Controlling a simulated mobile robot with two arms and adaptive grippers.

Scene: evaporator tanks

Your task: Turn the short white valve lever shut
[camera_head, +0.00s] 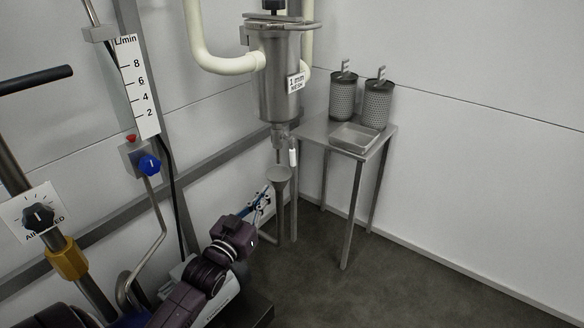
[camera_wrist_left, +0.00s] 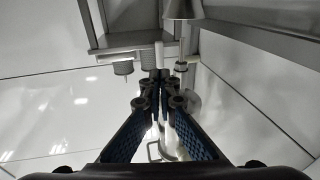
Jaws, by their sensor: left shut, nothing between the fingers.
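The short white valve lever (camera_head: 293,157) hangs roughly upright, pointing down, at the bottom outlet of the steel strainer vessel (camera_head: 279,85). A steel funnel (camera_head: 279,174) stands just below the outlet. My left gripper (camera_head: 266,191) is low and left of the lever, beside the funnel's stem, and apart from the lever. In the left wrist view my left gripper's blue-padded fingers (camera_wrist_left: 160,78) come together with nothing between them. My right gripper is in neither view.
A steel side table (camera_head: 372,151) holds a shallow tray (camera_head: 355,137) and two perforated baskets (camera_head: 343,97) (camera_head: 377,103). A flow gauge (camera_head: 138,87) with a blue knob (camera_head: 150,165) and a black dial knob (camera_head: 38,217) are at the left. The floor at the right is clear.

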